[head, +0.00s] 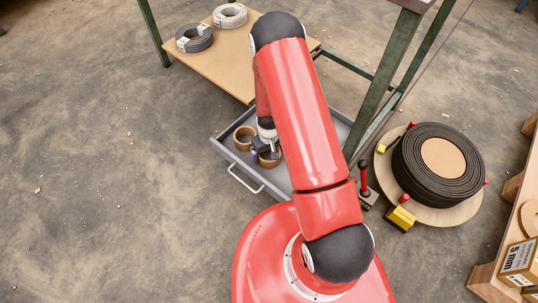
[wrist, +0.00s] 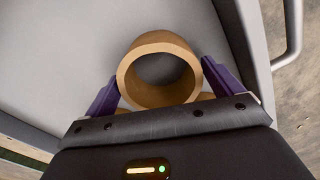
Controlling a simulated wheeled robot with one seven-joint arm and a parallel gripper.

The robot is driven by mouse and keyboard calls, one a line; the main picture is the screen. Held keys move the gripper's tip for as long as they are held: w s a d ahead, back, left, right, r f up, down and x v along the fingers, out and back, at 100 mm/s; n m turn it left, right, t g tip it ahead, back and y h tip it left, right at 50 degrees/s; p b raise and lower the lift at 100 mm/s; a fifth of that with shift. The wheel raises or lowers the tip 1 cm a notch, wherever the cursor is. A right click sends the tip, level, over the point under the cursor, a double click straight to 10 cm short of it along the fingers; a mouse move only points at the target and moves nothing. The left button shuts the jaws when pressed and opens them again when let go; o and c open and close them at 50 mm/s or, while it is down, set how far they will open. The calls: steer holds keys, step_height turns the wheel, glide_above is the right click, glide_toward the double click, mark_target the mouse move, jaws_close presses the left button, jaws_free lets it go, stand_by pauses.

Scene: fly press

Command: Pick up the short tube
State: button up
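Two short tan tubes lie in the grey drawer tray, shown in the head view. One tube (head: 244,138) stands to the left of my gripper (head: 264,149). The other tube (head: 269,159) is right at the gripper and partly covered by it. In the wrist view, this tube (wrist: 160,70) shows its round opening between the two purple fingers of my gripper (wrist: 160,72). The fingers are spread wide, one on each side, very close to the tube's wall; I cannot tell whether they touch it. Tan parts behind it are mostly hidden by the gripper body.
The grey drawer (head: 226,151) has raised walls and a handle (head: 243,181) in front. A board (head: 213,66) with two coils stands above and behind it. A turntable with a black coil (head: 440,165) is at right. The floor at left is clear.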

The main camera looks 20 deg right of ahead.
steer(key=c, duration=0.9)
steer(key=shift+r, duration=0.1)
